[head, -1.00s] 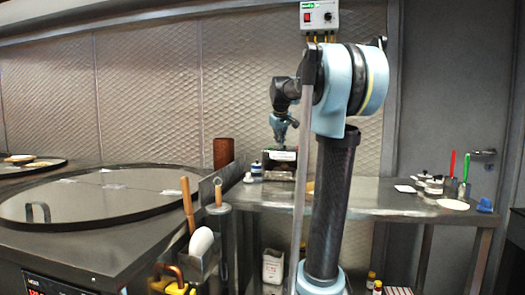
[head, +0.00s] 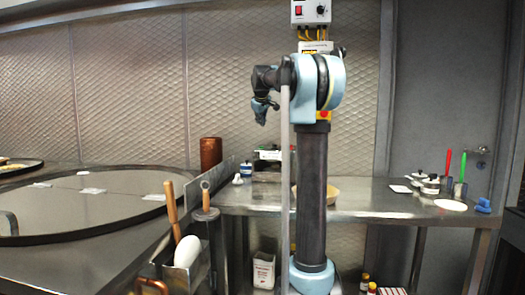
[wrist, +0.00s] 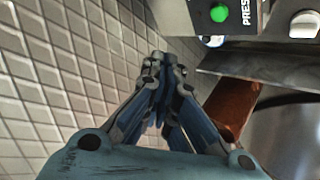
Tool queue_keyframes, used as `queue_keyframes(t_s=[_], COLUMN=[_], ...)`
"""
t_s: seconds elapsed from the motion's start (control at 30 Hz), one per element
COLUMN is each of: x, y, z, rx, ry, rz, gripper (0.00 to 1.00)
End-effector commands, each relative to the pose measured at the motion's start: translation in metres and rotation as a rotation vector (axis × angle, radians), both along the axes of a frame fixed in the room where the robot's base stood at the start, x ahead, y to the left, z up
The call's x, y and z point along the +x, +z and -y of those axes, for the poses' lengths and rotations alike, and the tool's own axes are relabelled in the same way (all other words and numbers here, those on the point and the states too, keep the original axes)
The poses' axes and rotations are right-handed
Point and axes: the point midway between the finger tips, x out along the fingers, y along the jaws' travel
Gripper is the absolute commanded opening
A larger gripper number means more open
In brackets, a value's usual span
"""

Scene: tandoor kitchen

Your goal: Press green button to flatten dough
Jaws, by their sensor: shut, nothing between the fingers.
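The green button (wrist: 219,13) is at the top of the wrist view, on a grey panel (wrist: 192,18) with white lettering beginning "PRESS". My gripper (wrist: 162,65) is shut and empty. Its fingertips are apart from the button, below and left of it in the picture. In the head view my gripper (head: 261,119) hangs pointing down, above a dark boxy device (head: 267,172) on the steel table, with a clear gap between.
The steel table (head: 390,206) holds a tan bowl (head: 343,188), partly hidden by my arm, and several small containers at right. A brown cylinder (head: 210,154) stands left of the device. A large round lidded oven (head: 90,215) fills the left. A textured wall is close behind.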

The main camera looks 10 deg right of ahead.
Motion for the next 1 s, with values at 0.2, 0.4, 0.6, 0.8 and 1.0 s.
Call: queue_keyframes(t_s=[0.2,0.4,0.6,0.8,1.0], x=[0.000,-0.001,-0.001,-0.001,-0.001], y=[-0.005,-0.023,-0.047,-0.070,-0.084], z=[-0.007,-0.008,-0.008,-0.008,-0.008], rx=[0.000,0.000,0.000,0.000,0.000], ry=[0.008,0.009,0.009,0.008,0.008], rz=[0.000,-0.001,-0.001,0.000,0.000], gripper=[0.00,0.00,0.00,0.00,0.00])
